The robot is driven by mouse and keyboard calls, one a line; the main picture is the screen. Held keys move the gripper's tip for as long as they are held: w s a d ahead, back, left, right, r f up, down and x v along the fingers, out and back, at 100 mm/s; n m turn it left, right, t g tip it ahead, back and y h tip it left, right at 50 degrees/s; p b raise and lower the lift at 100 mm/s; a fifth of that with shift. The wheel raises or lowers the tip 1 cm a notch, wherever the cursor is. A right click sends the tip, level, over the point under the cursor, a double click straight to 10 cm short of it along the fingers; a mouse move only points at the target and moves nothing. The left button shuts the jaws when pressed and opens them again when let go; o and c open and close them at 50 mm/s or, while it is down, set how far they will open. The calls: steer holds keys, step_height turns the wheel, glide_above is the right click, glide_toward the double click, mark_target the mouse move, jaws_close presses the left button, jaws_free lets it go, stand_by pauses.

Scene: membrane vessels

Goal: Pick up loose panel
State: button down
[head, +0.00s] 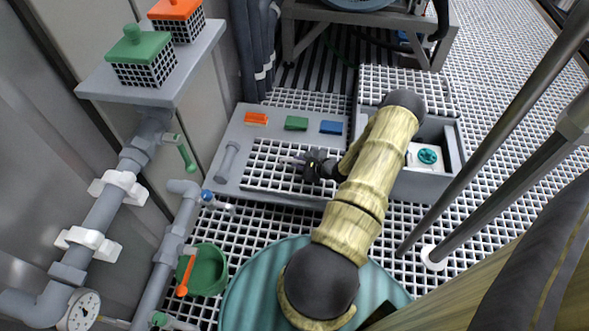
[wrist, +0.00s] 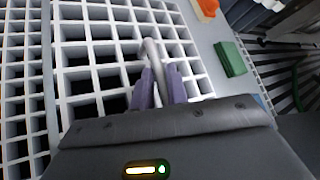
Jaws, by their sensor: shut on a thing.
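The loose panel is a white square-mesh grating (head: 262,178) framed by a flat grey plate (head: 232,135) at floor level in the head view. The panel also fills the middle of the wrist view (wrist: 85,52). A light grey bar handle (wrist: 151,50) stands on it. My gripper (head: 293,160) is over the panel, reaching in from the right. In the wrist view its two purple fingers (wrist: 158,82) are closed on the handle from both sides. I cannot tell whether the panel is raised from its frame. My arm and wrist hide its right part.
Orange (head: 256,118), green (head: 296,123) and blue (head: 331,127) blocks sit on the plate behind the panel. A grey box (head: 436,186) holding a white-and-teal unit is at right. Pipes (head: 103,207) run at left, with a green bucket (head: 209,270) nearby.

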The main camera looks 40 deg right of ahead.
mark_target(298, 170)
steer(key=shift+r, duration=0.15)
stand_by(0.7)
step_height(298, 170, up, 10)
steer(key=p, duration=0.6)
stand_by(0.4)
